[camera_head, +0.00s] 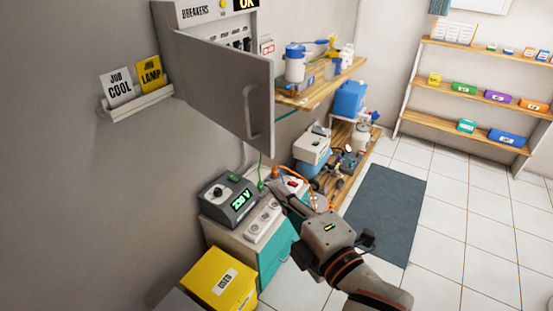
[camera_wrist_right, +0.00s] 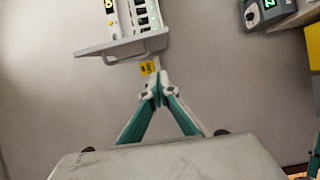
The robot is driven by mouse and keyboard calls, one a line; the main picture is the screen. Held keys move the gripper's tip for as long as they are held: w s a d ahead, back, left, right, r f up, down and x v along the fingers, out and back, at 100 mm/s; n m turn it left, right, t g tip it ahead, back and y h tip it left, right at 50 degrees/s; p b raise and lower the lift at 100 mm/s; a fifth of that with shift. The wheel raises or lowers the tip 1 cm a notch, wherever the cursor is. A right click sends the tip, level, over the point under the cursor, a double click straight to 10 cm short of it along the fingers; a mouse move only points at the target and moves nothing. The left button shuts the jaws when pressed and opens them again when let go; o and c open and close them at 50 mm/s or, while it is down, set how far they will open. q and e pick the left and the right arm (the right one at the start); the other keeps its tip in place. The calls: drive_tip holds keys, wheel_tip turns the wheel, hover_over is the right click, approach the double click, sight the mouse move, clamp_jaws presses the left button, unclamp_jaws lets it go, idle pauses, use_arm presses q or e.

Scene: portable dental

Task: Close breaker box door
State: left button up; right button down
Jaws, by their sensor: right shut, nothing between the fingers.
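The breaker box (camera_head: 205,14) is on the left wall at the top of the head view, marked BREAKERS. Its grey door (camera_head: 222,92) stands open, swung out from the wall, with a handle (camera_head: 258,125) near its free edge. My right gripper (camera_head: 275,188) is below and right of the door, apart from it, over the cabinet top. In the right wrist view the gripper's fingertips (camera_wrist_right: 157,90) are together and empty. The box with its breakers (camera_wrist_right: 138,16) shows beyond them at the top. My left gripper is not in view.
A power unit (camera_head: 229,200) reading 230 V and a socket strip (camera_head: 263,220) sit on the cabinet under the door. A yellow bin (camera_head: 219,280) is in front. Wooden shelves (camera_head: 325,85) stand right of the door. Tiled floor at right is clear around a dark mat (camera_head: 387,210).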

sight(271, 154)
drive_tip(key=w, duration=0.3)
drive_tip(key=w+a+p, duration=0.1)
drive_tip(key=w, duration=0.3)
drive_tip(key=w+a, duration=0.1)
drive_tip(key=w, duration=0.3)
drive_tip(key=shift+r, duration=0.25)
drive_tip(key=shift+w+d, duration=0.25)
drive_tip(key=shift+d, duration=0.05)
drive_tip(key=shift+w+d, duration=0.1)
drive_tip(key=shift+d, duration=0.1)
